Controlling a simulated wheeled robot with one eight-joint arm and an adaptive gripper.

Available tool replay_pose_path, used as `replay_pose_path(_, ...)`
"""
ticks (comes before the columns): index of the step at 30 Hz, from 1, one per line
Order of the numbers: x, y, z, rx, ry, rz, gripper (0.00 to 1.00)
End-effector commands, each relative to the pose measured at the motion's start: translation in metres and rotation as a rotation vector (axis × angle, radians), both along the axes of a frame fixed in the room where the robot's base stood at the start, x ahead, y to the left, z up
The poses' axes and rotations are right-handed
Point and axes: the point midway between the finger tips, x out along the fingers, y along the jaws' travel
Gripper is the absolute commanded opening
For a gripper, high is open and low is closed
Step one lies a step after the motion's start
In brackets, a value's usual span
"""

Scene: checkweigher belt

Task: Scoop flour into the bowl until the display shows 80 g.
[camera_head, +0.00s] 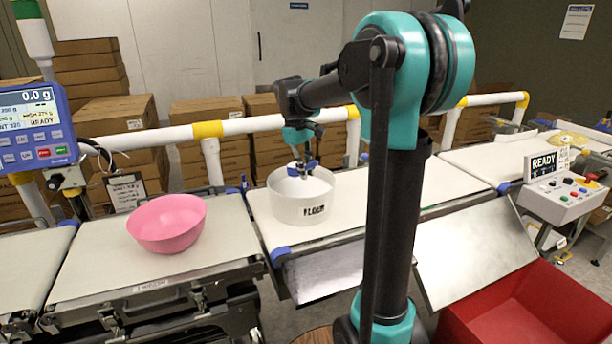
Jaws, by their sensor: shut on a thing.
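A pink bowl (167,224) stands upright on the left belt section; no flour shows in it from here. A white round tub marked FLOUR (300,196) stands on the middle belt section, to the right of the bowl. My gripper (303,167) points down at the tub's opening and is shut on a small blue thing (304,164), which looks like the handle of a scoop. The lower part of the scoop is hidden inside the tub. The blue display unit (38,126) at the far left reads 0.0 g.
A white guard rail (254,124) with yellow bands runs behind the belts, with stacked cardboard boxes (118,112) beyond it. A slanted metal chute (474,250) leads to a red bin (530,311) at the lower right. A control box (561,195) near a READY sign stands at right.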

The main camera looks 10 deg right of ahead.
Motion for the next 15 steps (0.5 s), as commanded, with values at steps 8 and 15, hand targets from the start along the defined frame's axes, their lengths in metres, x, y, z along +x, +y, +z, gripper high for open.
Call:
replay_pose_path(8,0.000,0.000,0.018,0.000,0.000,0.000,0.00)
replay_pose_path(15,0.000,0.000,0.029,0.000,0.000,0.000,0.00)
